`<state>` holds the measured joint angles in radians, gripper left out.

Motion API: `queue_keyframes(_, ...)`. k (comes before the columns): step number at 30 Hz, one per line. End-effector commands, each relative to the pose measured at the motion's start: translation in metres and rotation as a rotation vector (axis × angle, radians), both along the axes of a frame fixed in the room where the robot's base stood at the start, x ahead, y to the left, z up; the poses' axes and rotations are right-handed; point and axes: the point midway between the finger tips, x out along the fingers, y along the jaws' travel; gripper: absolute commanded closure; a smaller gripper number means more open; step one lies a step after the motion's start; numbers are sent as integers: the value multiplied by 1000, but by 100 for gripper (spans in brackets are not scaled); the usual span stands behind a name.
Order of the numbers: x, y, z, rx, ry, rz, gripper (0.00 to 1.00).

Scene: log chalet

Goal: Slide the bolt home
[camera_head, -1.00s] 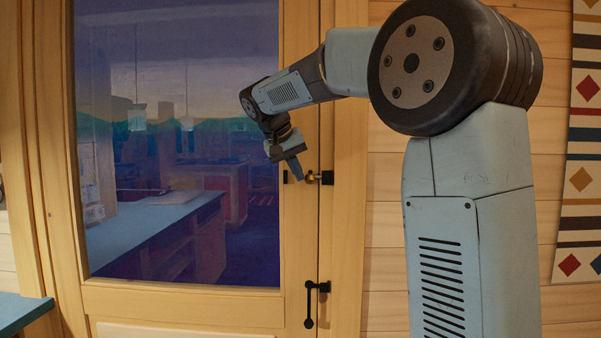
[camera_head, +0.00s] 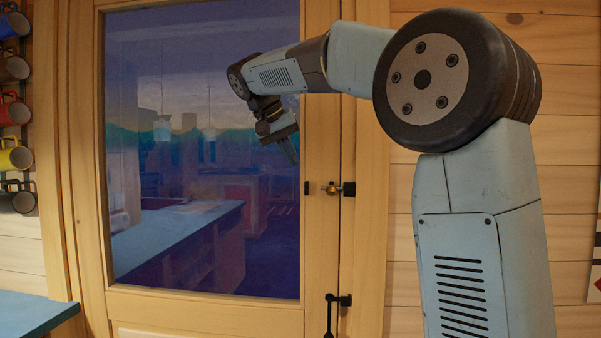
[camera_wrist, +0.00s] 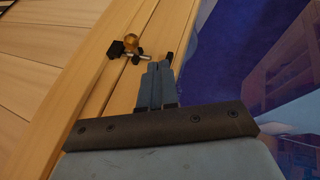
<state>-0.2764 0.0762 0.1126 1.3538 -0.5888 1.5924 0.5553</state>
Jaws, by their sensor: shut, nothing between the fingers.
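My gripper (camera_head: 293,160) is shut and empty, up and left of the knob in the head view.
The glazed wooden door (camera_head: 200,312) looks closed. A black handle (camera_head: 330,312) is lower on its edge. Several mugs (camera_head: 14,108) hang at the far left, above a blue counter (camera_head: 35,315). The plank wall is on the right.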

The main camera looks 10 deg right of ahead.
Motion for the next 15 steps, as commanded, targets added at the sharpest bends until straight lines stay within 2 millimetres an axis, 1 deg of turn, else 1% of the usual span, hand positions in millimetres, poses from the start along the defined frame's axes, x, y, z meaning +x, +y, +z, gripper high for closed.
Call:
queue_keyframes(3,-3,6,11,0,-1,0,100)
queue_keyframes(6,-5,9,16,0,0,-1,100)
queue_keyframes(15,-6,9,19,0,0,-2,100)
